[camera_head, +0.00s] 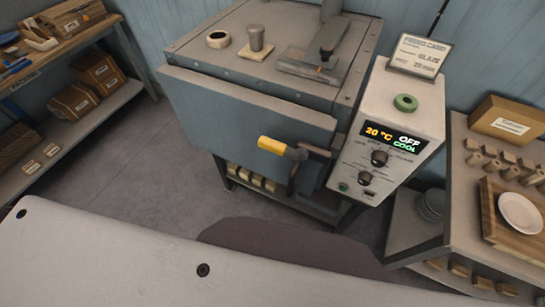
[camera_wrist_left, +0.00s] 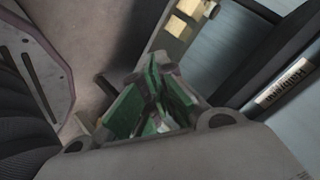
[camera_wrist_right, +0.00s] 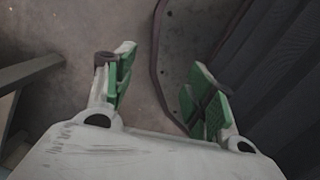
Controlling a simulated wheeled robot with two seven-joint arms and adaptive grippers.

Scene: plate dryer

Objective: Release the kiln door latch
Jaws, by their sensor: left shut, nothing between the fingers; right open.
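The kiln (camera_head: 245,110) is a blue-grey box with a grey top, standing in the middle of the head view. Its latch has a yellow grip (camera_head: 271,145) on a dark lever at the front right edge. The lever lies roughly level, with the grip pointing left. Neither gripper shows in the head view. In the left wrist view my left gripper (camera_wrist_left: 155,85) is shut and empty, its green pads together. In the right wrist view my right gripper (camera_wrist_right: 160,85) is open and empty above the floor. I cannot make out the latch in either wrist view.
The control box (camera_head: 392,130) on the kiln's right reads 20 °C, OFF, COOL. A wooden shelf (camera_head: 60,60) with boxes stands at left. A bench (camera_head: 480,130) at right holds a plate (camera_head: 520,213) on a board. Bare floor (camera_head: 150,170) lies left of the kiln.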

